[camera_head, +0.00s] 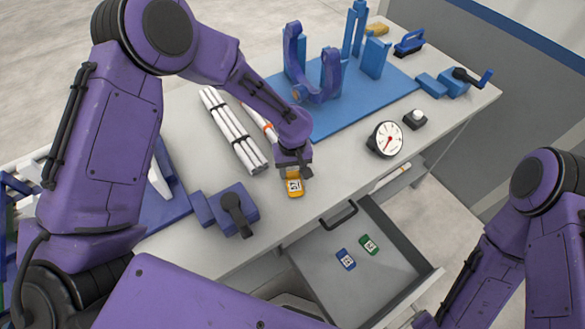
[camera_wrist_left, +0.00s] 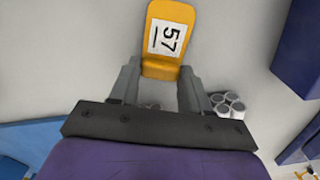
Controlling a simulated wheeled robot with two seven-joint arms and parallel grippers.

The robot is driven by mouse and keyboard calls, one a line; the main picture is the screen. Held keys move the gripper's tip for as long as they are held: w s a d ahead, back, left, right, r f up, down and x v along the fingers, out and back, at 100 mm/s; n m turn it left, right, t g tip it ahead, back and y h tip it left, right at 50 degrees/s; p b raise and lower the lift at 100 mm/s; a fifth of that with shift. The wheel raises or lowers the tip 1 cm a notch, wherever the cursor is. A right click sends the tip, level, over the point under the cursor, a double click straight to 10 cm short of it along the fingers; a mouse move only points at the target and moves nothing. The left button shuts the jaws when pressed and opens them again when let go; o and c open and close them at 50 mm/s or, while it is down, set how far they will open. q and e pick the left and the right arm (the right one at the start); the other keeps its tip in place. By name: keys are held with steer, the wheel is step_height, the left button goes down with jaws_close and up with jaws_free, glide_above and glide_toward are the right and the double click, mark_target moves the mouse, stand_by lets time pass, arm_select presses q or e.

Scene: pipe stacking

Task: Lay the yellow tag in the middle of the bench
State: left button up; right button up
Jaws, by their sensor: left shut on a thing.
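The yellow tag (camera_head: 294,187) with the number 57 is at the front part of the bench (camera_head: 185,125), in the head view. In the left wrist view the yellow tag (camera_wrist_left: 168,38) sticks out from between the two fingers of my left gripper (camera_wrist_left: 160,78). I cannot tell whether the tag touches the bench top. Of my right arm only purple links show at the right; its gripper is not in view.
An open drawer (camera_head: 368,285) below the bench holds a blue tag (camera_head: 345,259) and a green tag (camera_head: 369,244). Bundled white pipes (camera_head: 232,130) lie left of the gripper. A blue vise (camera_head: 228,210), a gauge (camera_head: 385,139) and a blue fixture plate (camera_head: 345,105) stand around.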

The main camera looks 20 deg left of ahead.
mark_target(293, 172)
arm_select(q)
steer(key=shift+w+f, duration=0.2)
steer(key=shift+f, duration=0.05)
steer(key=shift+s, duration=0.1)
steer(key=o, duration=1)
steer(key=shift+f, duration=0.1)
step_height(293, 172, up, 12)
steer(key=shift+r+b, duration=0.2)
steer(key=shift+b, duration=0.2)
